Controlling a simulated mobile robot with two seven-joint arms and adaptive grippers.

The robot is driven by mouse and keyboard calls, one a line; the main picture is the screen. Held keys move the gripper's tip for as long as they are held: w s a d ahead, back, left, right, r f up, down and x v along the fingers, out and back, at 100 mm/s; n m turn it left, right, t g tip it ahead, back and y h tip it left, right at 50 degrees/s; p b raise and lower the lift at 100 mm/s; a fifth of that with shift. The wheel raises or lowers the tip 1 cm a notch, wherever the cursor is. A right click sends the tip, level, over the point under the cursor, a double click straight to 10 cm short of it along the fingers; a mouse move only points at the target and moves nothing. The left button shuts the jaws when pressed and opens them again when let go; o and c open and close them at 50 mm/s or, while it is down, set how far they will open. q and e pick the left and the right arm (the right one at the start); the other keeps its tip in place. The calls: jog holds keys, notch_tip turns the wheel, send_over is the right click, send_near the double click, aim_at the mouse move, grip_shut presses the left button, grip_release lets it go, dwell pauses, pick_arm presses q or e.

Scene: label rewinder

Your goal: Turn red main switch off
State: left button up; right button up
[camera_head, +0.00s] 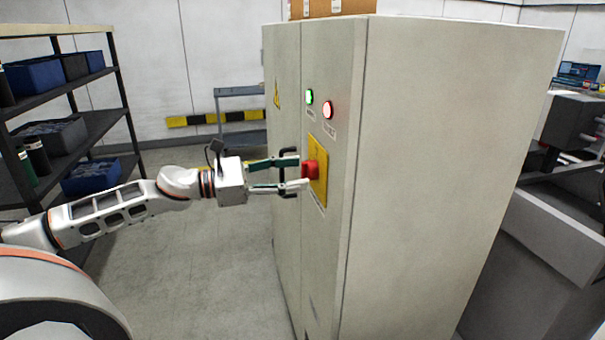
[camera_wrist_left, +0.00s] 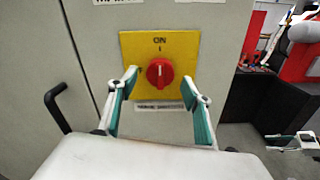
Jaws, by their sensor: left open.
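The red main switch (camera_head: 310,170) is a round knob on a yellow plate (camera_head: 320,182) on the grey cabinet's front. In the left wrist view the knob (camera_wrist_left: 160,72) sits mid-plate below the letters "ON", and its light mark looks upright, towards "ON". My left gripper (camera_head: 301,172) is open right at the switch. In the left wrist view its fingertips (camera_wrist_left: 159,80) stand either side of the knob with gaps; contact does not show. A white gripper-like part (camera_wrist_left: 296,142) at the right edge of that view looks like my right gripper; its jaws are unclear.
A green lamp (camera_head: 309,96) and a red lamp (camera_head: 327,109) are lit above the switch. A black handle (camera_wrist_left: 56,107) sticks out from the cabinet (camera_head: 440,150). A shelf rack (camera_head: 72,140) stands left. The floor between is clear.

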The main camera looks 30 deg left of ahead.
pick_arm(q)
jog(key=shift+x, duration=1.25)
jog(key=c, duration=1.1)
